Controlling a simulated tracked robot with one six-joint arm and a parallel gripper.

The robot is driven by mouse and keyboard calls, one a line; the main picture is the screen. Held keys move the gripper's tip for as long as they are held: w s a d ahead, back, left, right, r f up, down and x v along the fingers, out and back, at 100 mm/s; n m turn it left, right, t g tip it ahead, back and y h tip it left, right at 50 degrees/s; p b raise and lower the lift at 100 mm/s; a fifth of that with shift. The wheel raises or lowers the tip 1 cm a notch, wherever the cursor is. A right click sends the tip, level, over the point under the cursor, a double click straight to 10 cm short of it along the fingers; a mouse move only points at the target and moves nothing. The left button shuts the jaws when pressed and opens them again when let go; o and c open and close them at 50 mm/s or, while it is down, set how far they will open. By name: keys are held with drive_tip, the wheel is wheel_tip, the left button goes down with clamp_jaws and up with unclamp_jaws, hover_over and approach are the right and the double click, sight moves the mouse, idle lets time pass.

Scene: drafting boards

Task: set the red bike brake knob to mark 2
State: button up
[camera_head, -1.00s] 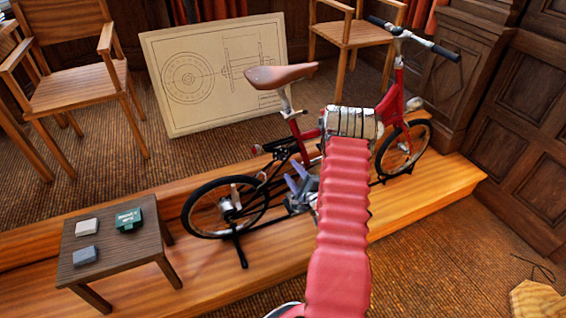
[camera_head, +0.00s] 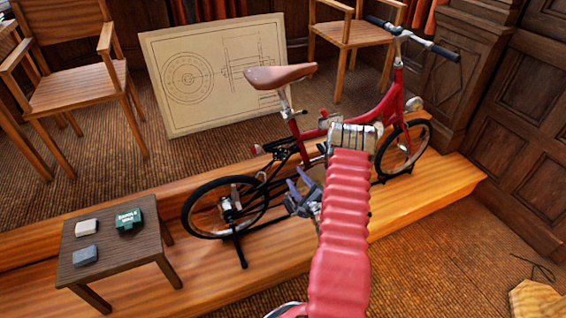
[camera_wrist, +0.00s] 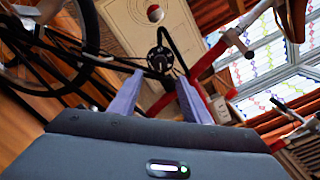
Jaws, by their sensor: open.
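The red bike (camera_head: 388,105) stands on a wooden platform, with a tan saddle and black wheels. In the wrist view, a round black dial-like knob (camera_wrist: 160,60) with small pale marks shows on the bike; I take it for the brake knob. I cannot read its setting. My gripper (camera_wrist: 160,79) is open, its two purple fingers pointing at the knob, which appears between and just beyond the fingertips. I cannot tell whether they touch it. In the head view, my gripper (camera_head: 303,186) is beside the middle of the bike frame, and I cannot make out the knob there.
A small table (camera_head: 110,245) at lower left holds a green box (camera_head: 129,221) and two small blocks. The wooden platform (camera_head: 400,205) runs under the bike. A drawing board (camera_head: 213,75) and chairs stand behind.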

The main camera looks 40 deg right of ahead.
sight(283, 159)
drive_tip(key=x, duration=1.1)
drive_tip(key=shift+w+d, duration=0.15)
drive_tip(key=shift+w, duration=0.2)
